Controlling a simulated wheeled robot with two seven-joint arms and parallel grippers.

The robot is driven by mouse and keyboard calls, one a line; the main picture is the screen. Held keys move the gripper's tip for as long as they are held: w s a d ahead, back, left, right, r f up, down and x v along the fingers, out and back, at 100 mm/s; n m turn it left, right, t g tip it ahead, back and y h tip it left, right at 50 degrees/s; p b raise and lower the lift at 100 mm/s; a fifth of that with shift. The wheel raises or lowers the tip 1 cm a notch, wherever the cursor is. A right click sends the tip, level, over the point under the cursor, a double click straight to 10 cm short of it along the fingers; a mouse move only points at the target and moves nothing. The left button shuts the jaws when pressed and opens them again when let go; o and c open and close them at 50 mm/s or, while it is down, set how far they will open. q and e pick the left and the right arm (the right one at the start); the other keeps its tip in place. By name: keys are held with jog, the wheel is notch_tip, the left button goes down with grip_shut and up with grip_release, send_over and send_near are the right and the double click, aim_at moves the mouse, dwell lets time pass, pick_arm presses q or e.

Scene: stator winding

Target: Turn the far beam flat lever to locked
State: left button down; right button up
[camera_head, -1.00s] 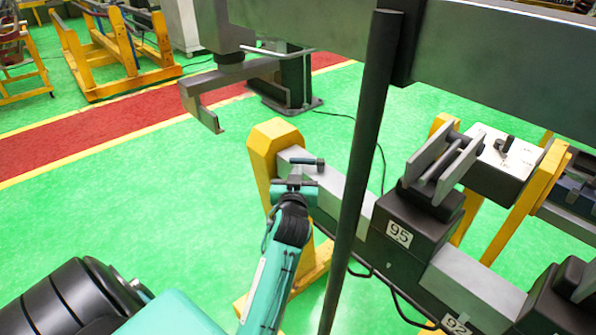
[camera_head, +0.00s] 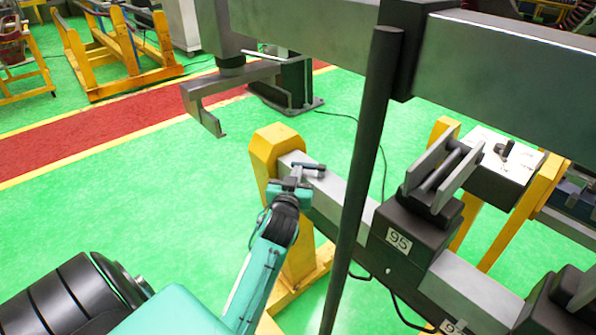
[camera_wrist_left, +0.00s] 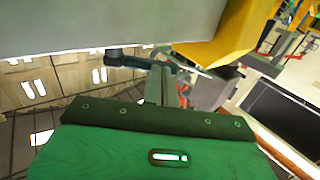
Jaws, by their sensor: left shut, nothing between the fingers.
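The flat lever (camera_head: 309,166) is a short dark bar on top of the grey beam (camera_head: 332,191), near its far end by the yellow post. In the left wrist view the dark lever (camera_wrist_left: 140,61) lies across, just beyond the fingers and below the beam's grey face. My left gripper (camera_head: 297,174) is shut and empty, with its fingertips close beside the lever. The closed fingers also show in the left wrist view (camera_wrist_left: 161,84). I cannot tell whether they touch the lever. My right gripper is not in view.
A tall dark pole (camera_head: 362,180) stands just right of my left gripper. A yellow post (camera_head: 277,145) carries the beam end. A dark block marked 95 (camera_head: 408,250) sits on the beam. A large grey beam (camera_head: 520,70) crosses above.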

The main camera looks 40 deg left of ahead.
aim_at(292, 166)
pick_arm(q)
jog(key=shift+w+a+m+t+h+p, duration=0.4)
jog(key=shift+w+a+m+h+p, duration=0.5)
jog(key=shift+h, duration=0.25)
jog(key=shift+w+a+m+t+h+p, duration=0.4)
jog(key=shift+w+a+m+h+p, duration=0.3)
jog(key=shift+w+h+p, duration=0.35)
jog(key=shift+s, duration=0.1)
jog(key=shift+r, duration=0.1)
jog(key=shift+s, duration=0.1)
